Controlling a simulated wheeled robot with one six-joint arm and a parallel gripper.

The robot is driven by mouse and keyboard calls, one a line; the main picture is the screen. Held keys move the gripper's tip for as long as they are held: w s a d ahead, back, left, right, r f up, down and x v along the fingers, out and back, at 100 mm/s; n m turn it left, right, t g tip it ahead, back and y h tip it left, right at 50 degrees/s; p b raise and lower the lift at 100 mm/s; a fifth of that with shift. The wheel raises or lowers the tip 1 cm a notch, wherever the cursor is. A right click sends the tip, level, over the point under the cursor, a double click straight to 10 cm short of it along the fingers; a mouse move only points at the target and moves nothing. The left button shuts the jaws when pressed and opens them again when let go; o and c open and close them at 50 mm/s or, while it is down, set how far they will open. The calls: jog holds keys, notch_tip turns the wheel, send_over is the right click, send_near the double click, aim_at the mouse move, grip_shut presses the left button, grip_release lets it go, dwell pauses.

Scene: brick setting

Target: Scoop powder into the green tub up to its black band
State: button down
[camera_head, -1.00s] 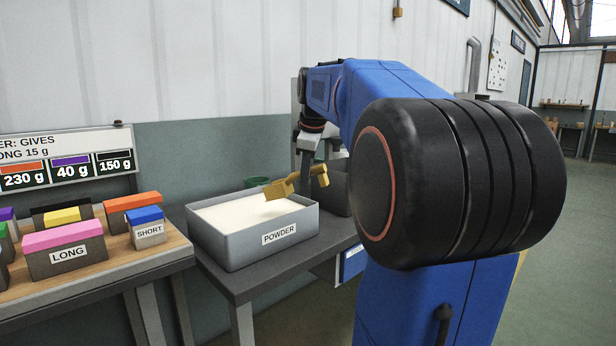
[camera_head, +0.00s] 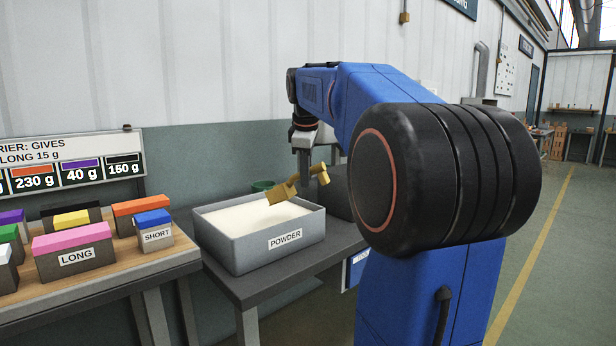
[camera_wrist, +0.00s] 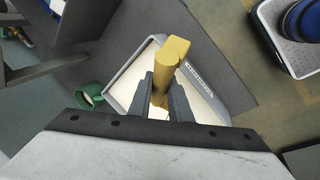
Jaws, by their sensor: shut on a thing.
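My gripper (camera_head: 305,172) is shut on the handle of a brass-yellow scoop (camera_head: 282,190). The scoop hangs tilted over the right part of the grey box labelled POWDER (camera_head: 240,250), just above or touching the white powder (camera_head: 245,217); I cannot tell which. In the wrist view the fingers (camera_wrist: 161,92) grip the yellow handle (camera_wrist: 171,62), and the scoop's bowl is mostly hidden. The green tub (camera_head: 262,185) stands behind the box, mostly hidden in the head view. In the wrist view the tub (camera_wrist: 82,100) is left of the box. Its black band is not discernible.
A wooden bench (camera_head: 110,262) at the left holds several coloured-top blocks, including a pink LONG one (camera_head: 72,240) and a blue SHORT one (camera_head: 153,218). A sign with gram values (camera_head: 70,160) stands behind them. A dark object (camera_head: 338,190) stands right of the box.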

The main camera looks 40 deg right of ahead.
jog(key=shift+w+a+r, duration=0.2)
jog(key=shift+w+r, duration=0.05)
jog(key=shift+w, duration=0.15)
jog(key=shift+w+a+r+g, duration=0.15)
jog(key=shift+w+g, duration=0.1)
jog(key=shift+g, duration=0.15)
jog(key=shift+w+a+r+h, duration=0.25)
jog(key=shift+w+h, duration=0.15)
jog(key=shift+w, duration=0.1)
jog(key=shift+w+a+r+g, duration=0.1)
jog(key=shift+w+a+g, duration=0.05)
jog(key=shift+w+g, duration=0.15)
jog(key=shift+w+a+r, duration=0.15)
jog(key=shift+w+a+r, duration=0.1)
jog(key=shift+w+a, duration=0.05)
jog(key=shift+w, duration=0.1)
jog(key=shift+w+g, duration=0.1)
jog(key=shift+g, duration=0.2)
